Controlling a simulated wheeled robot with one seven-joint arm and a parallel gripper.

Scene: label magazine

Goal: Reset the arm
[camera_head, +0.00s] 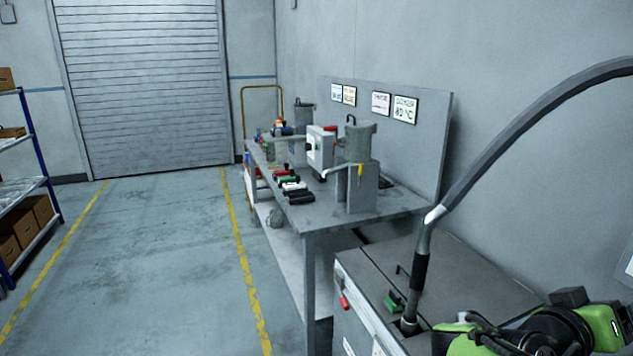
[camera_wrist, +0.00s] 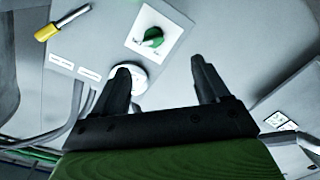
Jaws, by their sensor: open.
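My gripper (camera_wrist: 160,67) shows in the wrist view with its two black fingers spread apart and nothing between them. Beyond the fingers is a grey panel (camera_wrist: 95,25) with a green knob (camera_wrist: 153,38) on a white square plate. A round white part (camera_wrist: 135,80) is partly hidden behind the left finger. The green and black arm (camera_head: 560,330) at the lower right of the head view is mine; its fingertips cannot be made out there.
A grey cabinet (camera_head: 450,270) with a curved hose (camera_head: 520,125) stands close to my arm. Beyond it is a workbench (camera_head: 325,212) with machines and small parts. A shelf (camera_head: 25,190) with boxes stands at left. The floor (camera_head: 165,270) between is clear.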

